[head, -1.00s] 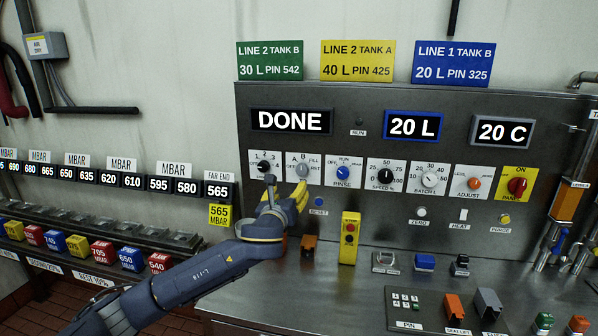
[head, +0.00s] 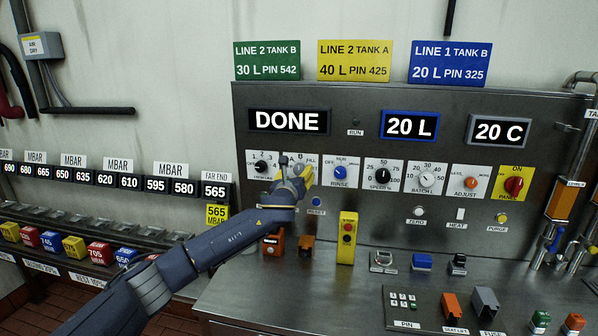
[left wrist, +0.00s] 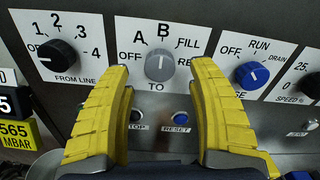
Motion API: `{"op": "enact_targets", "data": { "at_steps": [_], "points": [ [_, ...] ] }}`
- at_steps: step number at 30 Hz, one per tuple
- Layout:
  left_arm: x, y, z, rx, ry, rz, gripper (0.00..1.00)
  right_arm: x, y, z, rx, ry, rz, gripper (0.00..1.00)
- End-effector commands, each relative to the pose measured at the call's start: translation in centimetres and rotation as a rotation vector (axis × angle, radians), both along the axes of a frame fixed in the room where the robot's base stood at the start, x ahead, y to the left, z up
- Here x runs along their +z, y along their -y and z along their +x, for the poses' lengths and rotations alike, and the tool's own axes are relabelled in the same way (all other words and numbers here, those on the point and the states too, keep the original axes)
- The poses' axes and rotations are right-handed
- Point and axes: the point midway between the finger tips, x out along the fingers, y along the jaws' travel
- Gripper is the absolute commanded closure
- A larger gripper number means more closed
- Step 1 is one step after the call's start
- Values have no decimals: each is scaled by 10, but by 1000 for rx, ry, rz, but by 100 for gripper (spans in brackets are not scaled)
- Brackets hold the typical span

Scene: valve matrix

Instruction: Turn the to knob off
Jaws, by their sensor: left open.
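The TO knob (left wrist: 159,66) is a round grey dial on a white plate in the left wrist view. The plate is marked OFF, A, B, FILL and a partly covered label starting RE. The knob's pale mark points roughly up, near B. My left gripper (head: 297,171) has yellow fingers and is open in front of the TO plate, hiding the knob in the head view. In the left wrist view its fingers (left wrist: 166,85) stand left and right, below the knob, with a gap between them; contact cannot be told. My right gripper is not in view.
The black FROM LINE knob (left wrist: 57,54) is close on the left and the blue RINSE knob (left wrist: 252,76) on the right. STOP and RESET (left wrist: 181,116) buttons lie below. A yellow control box (head: 347,238) stands on the steel bench.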

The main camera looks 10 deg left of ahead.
Motion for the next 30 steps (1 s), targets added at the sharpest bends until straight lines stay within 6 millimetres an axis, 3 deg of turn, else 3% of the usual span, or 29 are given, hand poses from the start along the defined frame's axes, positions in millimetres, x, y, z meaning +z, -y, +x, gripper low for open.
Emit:
{"op": "enact_targets", "data": {
  "at_steps": [12,27,30],
  "points": [
    [0,2,33,0,0,0,41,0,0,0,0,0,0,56],
    [0,2,38,0,1,0,39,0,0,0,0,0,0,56],
    [0,2,38,0,1,0,51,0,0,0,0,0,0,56]
  ]
}}
